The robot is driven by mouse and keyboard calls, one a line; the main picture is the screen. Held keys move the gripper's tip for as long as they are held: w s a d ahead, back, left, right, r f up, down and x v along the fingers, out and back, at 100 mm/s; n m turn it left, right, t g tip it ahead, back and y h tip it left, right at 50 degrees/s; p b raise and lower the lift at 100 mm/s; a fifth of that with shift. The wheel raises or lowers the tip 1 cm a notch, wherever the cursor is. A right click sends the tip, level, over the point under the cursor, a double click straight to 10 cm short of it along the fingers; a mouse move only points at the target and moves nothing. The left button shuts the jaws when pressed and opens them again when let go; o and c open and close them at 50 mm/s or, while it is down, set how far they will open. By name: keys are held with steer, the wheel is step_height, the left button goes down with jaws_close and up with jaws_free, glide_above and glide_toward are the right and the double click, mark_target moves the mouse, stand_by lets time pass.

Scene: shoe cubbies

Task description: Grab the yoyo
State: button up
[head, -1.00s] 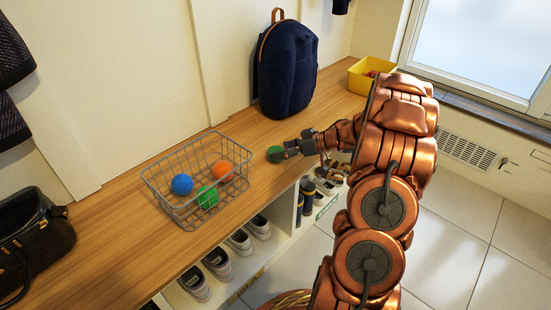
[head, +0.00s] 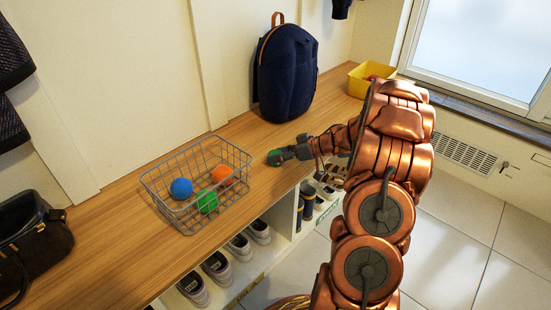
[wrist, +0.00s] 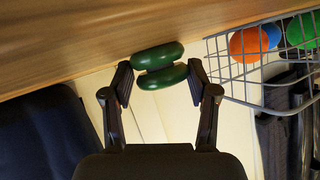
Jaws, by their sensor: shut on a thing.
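The green yoyo (head: 273,158) is at the end of my arm over the wooden bench top, to the right of the wire basket. In the wrist view the yoyo (wrist: 158,78) has two round dark green halves and sits between the two fingertips. My gripper (head: 283,155) is shut on it, with a finger at each side; it also shows in the wrist view (wrist: 160,80). In the head view the fingers hide part of the yoyo. I cannot tell whether the yoyo touches the bench.
A wire basket (head: 163,208) with blue, green and orange balls stands left of my gripper. A navy backpack (head: 288,75) stands behind it. A yellow bin (head: 357,84) is at the back right, a black bag (head: 35,235) at the left. Shoes (head: 240,247) fill cubbies below.

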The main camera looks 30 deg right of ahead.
steer(key=shift+c, duration=0.7)
